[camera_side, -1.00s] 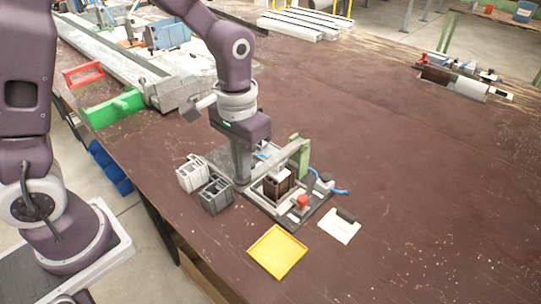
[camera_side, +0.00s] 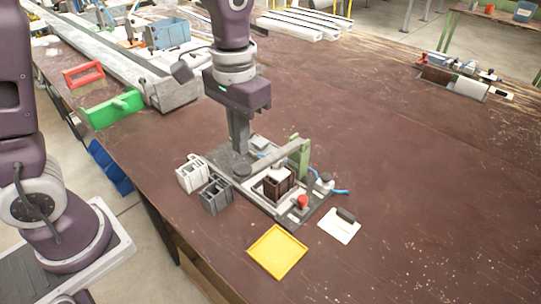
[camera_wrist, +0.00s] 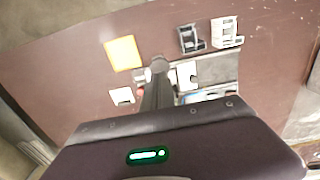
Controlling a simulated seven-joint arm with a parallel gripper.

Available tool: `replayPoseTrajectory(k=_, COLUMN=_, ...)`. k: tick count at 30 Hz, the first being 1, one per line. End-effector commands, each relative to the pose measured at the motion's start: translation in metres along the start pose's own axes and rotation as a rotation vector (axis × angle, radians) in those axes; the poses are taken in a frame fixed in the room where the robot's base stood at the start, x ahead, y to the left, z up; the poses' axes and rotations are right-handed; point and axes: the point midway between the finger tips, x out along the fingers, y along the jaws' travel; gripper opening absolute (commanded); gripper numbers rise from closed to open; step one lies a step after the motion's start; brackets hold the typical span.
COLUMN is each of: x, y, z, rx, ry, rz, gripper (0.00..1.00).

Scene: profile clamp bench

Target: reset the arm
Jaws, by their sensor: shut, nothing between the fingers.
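My gripper (camera_side: 239,148) points down, shut and empty, above the back-left end of the clamp fixture in the side view. Its purple body also fills the bottom of the wrist view. The fixture has a dark base plate (camera_side: 317,212), a grey clamp arm (camera_side: 275,160), a green upright (camera_side: 304,155) and a red knob (camera_side: 303,201). A dark brown profile block (camera_side: 276,188) stands in the fixture. The gripper looks clear of these parts, though the exact gap is hard to judge.
A white profile (camera_side: 191,176) and a grey profile (camera_side: 215,196) stand left of the fixture. A yellow tray (camera_side: 277,252) and a white card (camera_side: 340,227) lie in front. Green (camera_side: 112,109) and red (camera_side: 84,75) pieces lie farther left. The table's right side is largely clear.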

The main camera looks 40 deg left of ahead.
Motion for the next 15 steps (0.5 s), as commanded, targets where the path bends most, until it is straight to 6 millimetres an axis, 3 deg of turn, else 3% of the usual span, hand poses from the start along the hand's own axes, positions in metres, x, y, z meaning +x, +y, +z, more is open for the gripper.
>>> replayPoseTrajectory(k=6, x=-0.018, y=0.0, z=-0.001, rx=0.0, ry=0.003, rz=0.0, gripper=0.0)
replayPoseTrajectory(k=15, x=-0.021, y=0.0, z=0.0, rx=0.0, ry=0.0, rz=0.0, gripper=0.0)
